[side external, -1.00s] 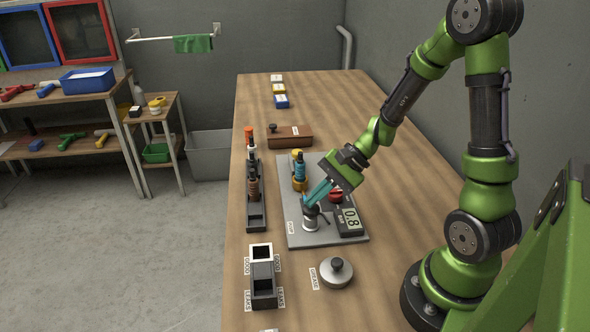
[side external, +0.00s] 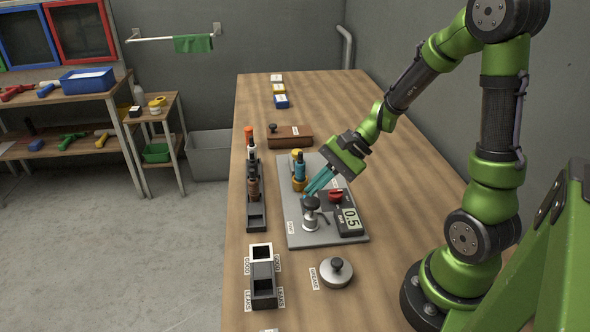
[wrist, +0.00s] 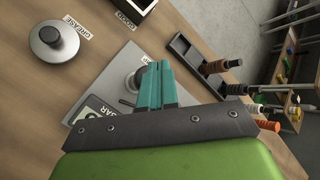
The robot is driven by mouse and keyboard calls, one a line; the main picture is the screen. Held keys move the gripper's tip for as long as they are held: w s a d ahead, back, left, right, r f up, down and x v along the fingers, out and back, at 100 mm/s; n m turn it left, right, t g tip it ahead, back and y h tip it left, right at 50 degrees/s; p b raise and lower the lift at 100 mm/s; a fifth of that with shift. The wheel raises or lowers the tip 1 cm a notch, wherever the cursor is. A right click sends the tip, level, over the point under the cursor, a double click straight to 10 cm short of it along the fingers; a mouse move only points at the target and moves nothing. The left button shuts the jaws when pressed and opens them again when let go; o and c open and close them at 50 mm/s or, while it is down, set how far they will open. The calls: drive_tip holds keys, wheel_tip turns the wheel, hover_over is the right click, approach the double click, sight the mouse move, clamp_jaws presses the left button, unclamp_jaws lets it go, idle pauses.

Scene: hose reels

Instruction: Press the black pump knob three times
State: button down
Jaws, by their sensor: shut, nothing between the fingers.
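The black pump knob (side external: 312,202) sits on top of a silver pump body (side external: 310,221) on a grey plate (side external: 325,239). My gripper (side external: 307,195) has teal fingers, shut and empty, slanting down so the tips are just above and behind the knob. I cannot tell whether they touch it. In the wrist view, the closed fingers (wrist: 160,66) partly cover the pump (wrist: 134,79). A digital gauge (side external: 349,220) beside the pump reads 0.5.
A red knob (side external: 335,195) and a teal-and-yellow fitting (side external: 299,172) stand on the plate. A black rack (side external: 256,213) with several parts is to its left. Labelled bins (side external: 263,284) and a round grease tin (side external: 337,272) are in front. A brown block (side external: 290,136) lies behind.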

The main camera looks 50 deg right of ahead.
sight(316, 200)
drive_tip(key=shift+r, duration=2.5)
idle(0.6)
wheel_tip(316, 200, up, 4)
drive_tip(key=shift+f, duration=0.1)
drive_tip(key=shift+f, duration=0.1)
drive_tip(key=shift+f, duration=4.35)
drive_tip(key=shift+f, duration=0.4)
